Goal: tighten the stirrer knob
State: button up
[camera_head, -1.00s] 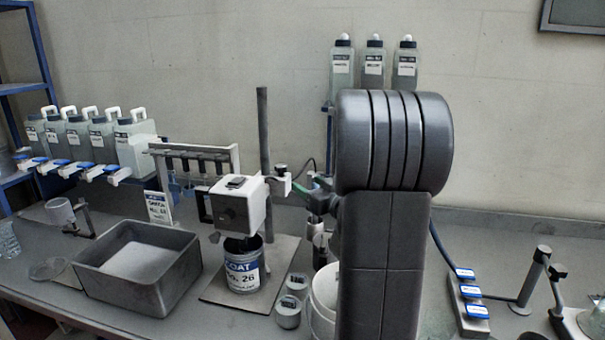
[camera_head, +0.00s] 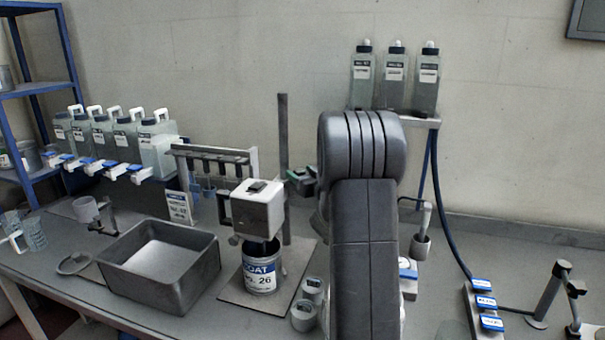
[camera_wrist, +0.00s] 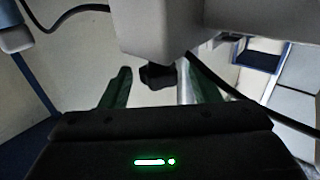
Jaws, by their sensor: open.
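The stirrer has a white box-shaped head (camera_head: 257,208) on a dark upright post (camera_head: 284,130), over an open can (camera_head: 260,275) labelled No. 26. In the wrist view a small dark knob (camera_wrist: 157,76) sticks out under a pale grey block (camera_wrist: 160,30). My gripper (camera_wrist: 160,88) is open, with one green finger on each side of the knob. A gap shows between the knob and each finger. In the head view my gripper (camera_head: 303,180) is just right of the post, partly hidden by my arm; I cannot make out the knob there.
A grey tray (camera_head: 205,275) stands left of the can. Two small pots (camera_head: 304,316) stand close to its right. Several taps (camera_head: 137,176) and jugs line the back left. Bottles (camera_head: 395,75) stand on a shelf behind my arm. A dark cable (camera_wrist: 240,98) runs near the right finger.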

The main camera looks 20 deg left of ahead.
jog(key=shift+c, duration=0.5)
jog(key=c, duration=0.9)
jog(key=shift+f+b, duration=0.15)
jog(key=shift+b, duration=0.35)
jog(key=shift+b, duration=0.5)
jog(key=shift+s+m+t+h+b, duration=0.1)
jog(key=shift+m+t+h+b, duration=0.6)
jog(key=shift+t+b, duration=0.15)
jog(key=o, duration=1)
jog(key=b+v, duration=0.2)
jog(key=v, duration=1.1)
jog(key=shift+s+d+r, duration=0.2)
jog(key=shift+d+r, duration=0.05)
jog(key=shift+d, duration=0.1)
